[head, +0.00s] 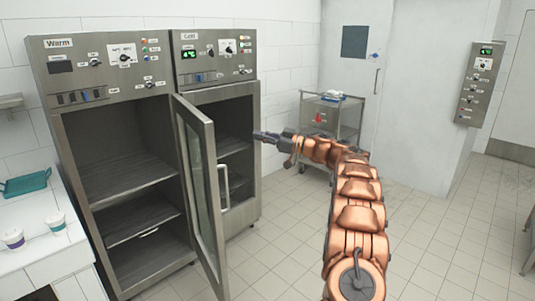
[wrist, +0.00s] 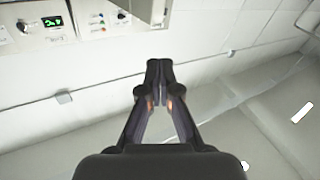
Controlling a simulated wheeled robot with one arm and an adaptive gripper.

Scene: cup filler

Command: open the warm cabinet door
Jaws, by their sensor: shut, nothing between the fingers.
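The warm cabinet (head: 100,75), labelled "Warm", stands at the left of the head view. Its door (head: 197,150), a metal frame with a glass pane, stands swung out from the cabinet's right side. The warm interior with its dark shelves is in plain view. The door's vertical handle (head: 224,187) is on the face turned to the right. My gripper (head: 258,136) is to the right of the door, in front of the cold cabinet, apart from the handle and above it. In the wrist view my gripper (wrist: 159,64) has its fingertips together with nothing between them.
The cold cabinet (head: 213,65) stands right of the warm one, partly hidden by the open door. A metal cart (head: 345,112) is by the back wall. A counter with cups (head: 56,223) and a teal tray (head: 25,184) is at the left.

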